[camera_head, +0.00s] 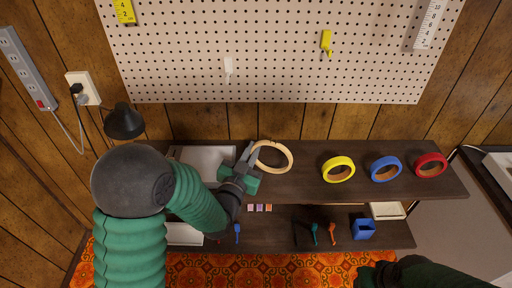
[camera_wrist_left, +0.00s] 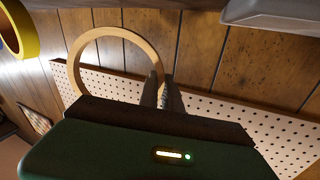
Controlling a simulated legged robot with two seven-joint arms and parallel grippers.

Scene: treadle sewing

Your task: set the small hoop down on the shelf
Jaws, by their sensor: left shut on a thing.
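The small hoop is a thin pale wooden ring (camera_head: 289,152), held at its left edge by my left gripper (camera_head: 250,160). It is over the left-middle of the dark upper shelf (camera_head: 308,182); whether it touches the shelf is hard to tell. In the left wrist view the hoop (camera_wrist_left: 112,32) stands out from between the two closed fingers (camera_wrist_left: 164,92), with its lower part hidden behind the gripper body. My right gripper (camera_head: 376,275) is dark and partly cut off at the bottom right, away from the hoop; its fingers are unclear.
Yellow (camera_head: 338,169), blue (camera_head: 385,169) and red (camera_head: 430,165) rings sit on the upper shelf's right. A pale tray (camera_head: 205,158) is at its left. A lower shelf holds small tools and a blue box (camera_head: 362,229). Bare shelf lies between the hoop and yellow ring.

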